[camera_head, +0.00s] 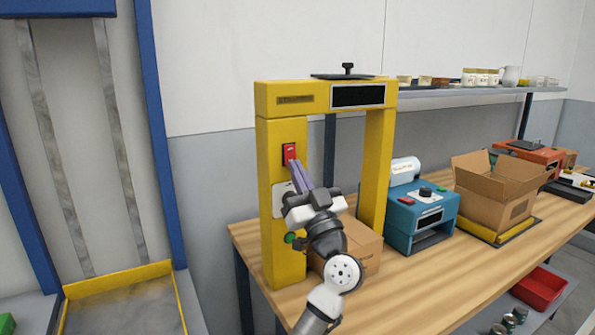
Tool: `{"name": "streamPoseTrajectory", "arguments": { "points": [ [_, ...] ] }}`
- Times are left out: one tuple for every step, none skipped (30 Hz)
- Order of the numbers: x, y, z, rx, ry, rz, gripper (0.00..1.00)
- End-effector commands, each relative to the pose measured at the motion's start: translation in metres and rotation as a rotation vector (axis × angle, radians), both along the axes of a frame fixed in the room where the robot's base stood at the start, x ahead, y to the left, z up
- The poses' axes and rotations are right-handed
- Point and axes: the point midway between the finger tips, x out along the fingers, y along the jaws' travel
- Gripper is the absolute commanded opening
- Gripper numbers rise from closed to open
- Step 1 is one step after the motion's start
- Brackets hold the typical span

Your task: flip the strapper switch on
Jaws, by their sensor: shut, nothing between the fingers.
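The yellow strapper (270,166) stands as an arch on the wooden bench, with a dark display on its top beam. Its red switch (289,151) is on the upper part of the left post. My gripper (294,165) is shut and empty, with its fingertips at the lower edge of the switch. I cannot tell whether the fingertips touch it. The fingers hide part of the post below the switch, and the switch's on or off position is too small to tell. A green button (290,238) is lower on the same post.
A cardboard box (363,244) is under the arch, behind my arm. A blue machine (420,217) and an open carton (498,196) stand to the right on the bench (410,290). A shelf (430,92) with cups runs behind. The bench front is clear.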

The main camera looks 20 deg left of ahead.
Motion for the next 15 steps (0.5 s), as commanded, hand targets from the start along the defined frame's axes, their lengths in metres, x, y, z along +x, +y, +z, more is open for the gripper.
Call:
{"name": "streamPoseTrajectory", "arguments": {
  "points": [
    [-0.0001, 0.0000, -0.0001, 0.000, 0.000, 0.000, 0.00],
    [-0.0002, 0.0000, -0.0001, 0.000, 0.000, 0.000, 0.00],
    [-0.0001, 0.0000, -0.0002, 0.000, 0.000, 0.000, 0.00],
    [-0.0001, 0.0000, -0.0002, 0.000, 0.000, 0.000, 0.00],
    [-0.0001, 0.0000, -0.0002, 0.000, 0.000, 0.000, 0.00],
    [-0.0001, -0.0001, -0.0002, 0.000, 0.000, 0.000, 0.00],
    [-0.0001, -0.0001, -0.0002, 0.000, 0.000, 0.000, 0.00],
    [-0.0001, -0.0001, -0.0002, 0.000, 0.000, 0.000, 0.00],
    [-0.0001, -0.0001, -0.0002, 0.000, 0.000, 0.000, 0.00],
    [0.0000, 0.0000, -0.0006, 0.001, -0.001, 0.000, 0.00],
    [0.0001, 0.0000, -0.0012, 0.001, -0.001, 0.000, 0.00],
    [0.0005, 0.0000, -0.0024, 0.004, -0.004, 0.000, 0.00],
    [0.0009, 0.0000, -0.0036, 0.007, -0.006, -0.001, 0.00],
    [0.0014, 0.0003, -0.0048, 0.010, -0.009, -0.001, 0.00],
    [0.0021, 0.0011, -0.0064, 0.017, -0.015, 0.000, 0.00]
  ]
}}
